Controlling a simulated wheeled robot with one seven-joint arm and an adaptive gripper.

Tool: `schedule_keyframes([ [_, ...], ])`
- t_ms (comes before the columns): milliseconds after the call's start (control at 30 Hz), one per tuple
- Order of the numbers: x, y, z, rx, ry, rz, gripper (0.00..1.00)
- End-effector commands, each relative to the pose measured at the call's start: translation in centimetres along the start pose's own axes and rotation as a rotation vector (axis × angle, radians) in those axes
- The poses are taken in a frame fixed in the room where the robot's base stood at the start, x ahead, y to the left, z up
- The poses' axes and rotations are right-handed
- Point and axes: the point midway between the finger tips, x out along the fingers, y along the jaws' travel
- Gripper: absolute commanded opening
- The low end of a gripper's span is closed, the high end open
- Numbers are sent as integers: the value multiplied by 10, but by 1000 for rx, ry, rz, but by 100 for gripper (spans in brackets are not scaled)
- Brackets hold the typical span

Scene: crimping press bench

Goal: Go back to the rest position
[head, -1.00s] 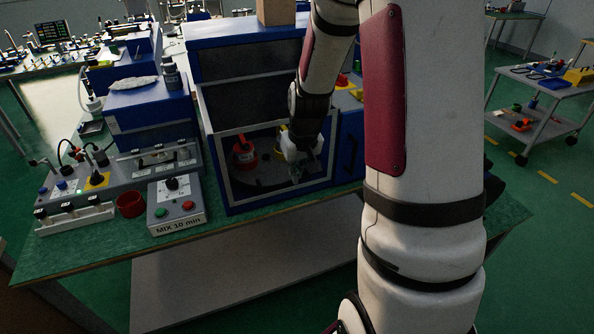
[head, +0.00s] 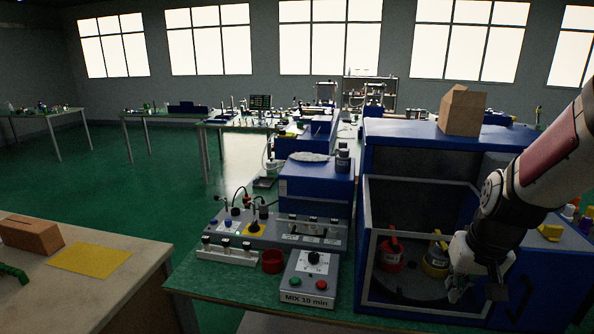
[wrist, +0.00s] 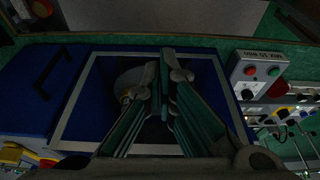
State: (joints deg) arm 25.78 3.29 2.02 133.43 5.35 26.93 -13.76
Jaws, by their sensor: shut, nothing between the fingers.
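My gripper (head: 457,292) is in the lower right of the head view, at the open front of the blue cabinet (head: 400,140). Its fingers are shut and empty. In the wrist view, the shut gripper (wrist: 165,62) lies across the pale-framed opening of the cabinet (wrist: 70,135). Inside the cabinet stand a red container (head: 390,255) and a yellow container (head: 434,262), which the gripper partly hides in the head view. I cannot tell how far the fingertips are from the opening's frame.
A control box (head: 308,278) marked "MIX 10 min" and a red cup (head: 272,261) stand left of the cabinet on the green bench (head: 215,285). A cardboard-coloured block (head: 462,110) sits on the cabinet. A pale table (head: 110,290) is at lower left, with open floor beyond.

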Motion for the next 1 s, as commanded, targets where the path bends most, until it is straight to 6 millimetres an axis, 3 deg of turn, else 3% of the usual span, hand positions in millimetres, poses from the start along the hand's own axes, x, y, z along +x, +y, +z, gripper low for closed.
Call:
schedule_keyframes([
  [200, -70, -49, 26, -87, 48, -19, 0],
  [500, -143, -92, 92, -186, 102, -53, 0],
  [700, -168, -101, 131, -228, 126, -72, 0],
  [1000, -175, -102, 147, -241, 132, -80, 0],
])
